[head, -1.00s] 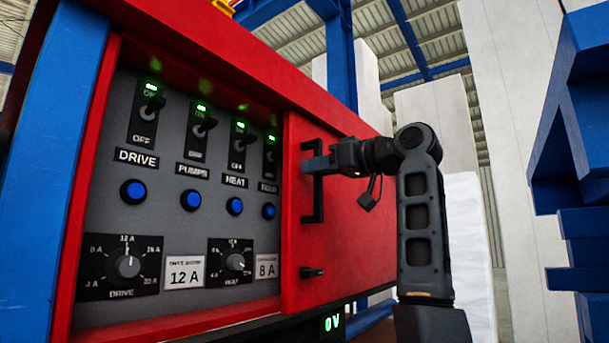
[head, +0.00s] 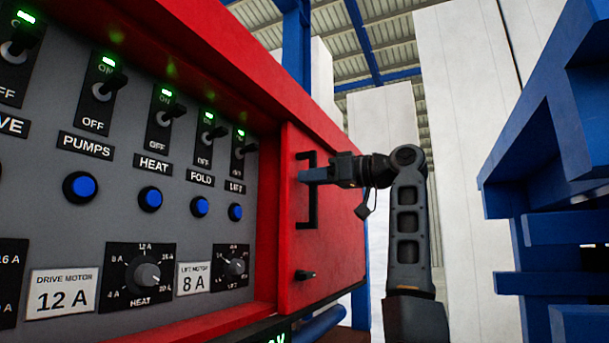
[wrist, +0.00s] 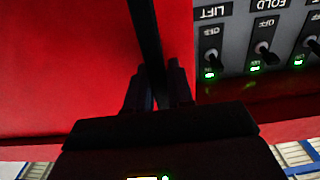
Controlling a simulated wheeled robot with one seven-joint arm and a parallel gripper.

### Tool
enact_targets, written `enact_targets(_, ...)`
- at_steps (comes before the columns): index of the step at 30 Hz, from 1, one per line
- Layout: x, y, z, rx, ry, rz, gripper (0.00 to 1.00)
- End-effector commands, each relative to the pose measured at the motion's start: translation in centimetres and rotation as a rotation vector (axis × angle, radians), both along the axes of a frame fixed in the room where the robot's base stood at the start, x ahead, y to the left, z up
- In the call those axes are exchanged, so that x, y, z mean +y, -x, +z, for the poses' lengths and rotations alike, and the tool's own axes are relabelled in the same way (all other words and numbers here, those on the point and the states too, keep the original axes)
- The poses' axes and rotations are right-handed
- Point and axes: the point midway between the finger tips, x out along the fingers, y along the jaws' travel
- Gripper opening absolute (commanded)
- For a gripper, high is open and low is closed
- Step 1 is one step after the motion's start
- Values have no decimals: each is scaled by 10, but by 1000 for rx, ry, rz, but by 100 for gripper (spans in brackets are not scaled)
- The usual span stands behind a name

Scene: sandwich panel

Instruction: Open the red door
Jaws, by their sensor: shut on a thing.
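The red door (head: 345,237) covers the right part of the panel and looks like a sliding cover, with its left edge beside the exposed switches. It carries a black vertical bar handle (head: 312,217) near that edge and a small black knob (head: 304,274) below. My gripper (head: 314,174) is shut on the upper part of the handle. In the wrist view the dark handle bar (wrist: 146,35) runs between the fingers (wrist: 157,88), with the red door surface (wrist: 60,70) behind.
The grey panel (head: 120,230) left of the door shows toggle switches with green lights, blue buttons (head: 150,198) and dials (head: 147,273). Blue steel framework (head: 560,140) stands close on the right, beyond my arm. White slabs (head: 470,130) stand behind.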

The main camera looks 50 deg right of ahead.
Motion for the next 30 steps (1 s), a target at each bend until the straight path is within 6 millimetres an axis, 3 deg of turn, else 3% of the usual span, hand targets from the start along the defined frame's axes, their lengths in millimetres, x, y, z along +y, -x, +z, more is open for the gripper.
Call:
enact_targets(9,-1,0,0,0,1,-1,0)
enact_targets(10,-1,0,0,0,1,-1,24)
enact_targets(16,0,0,0,0,1,0,43)
enact_targets(25,-2,3,-1,0,1,0,43)
enact_targets(30,-9,25,-3,-2,3,-3,43)
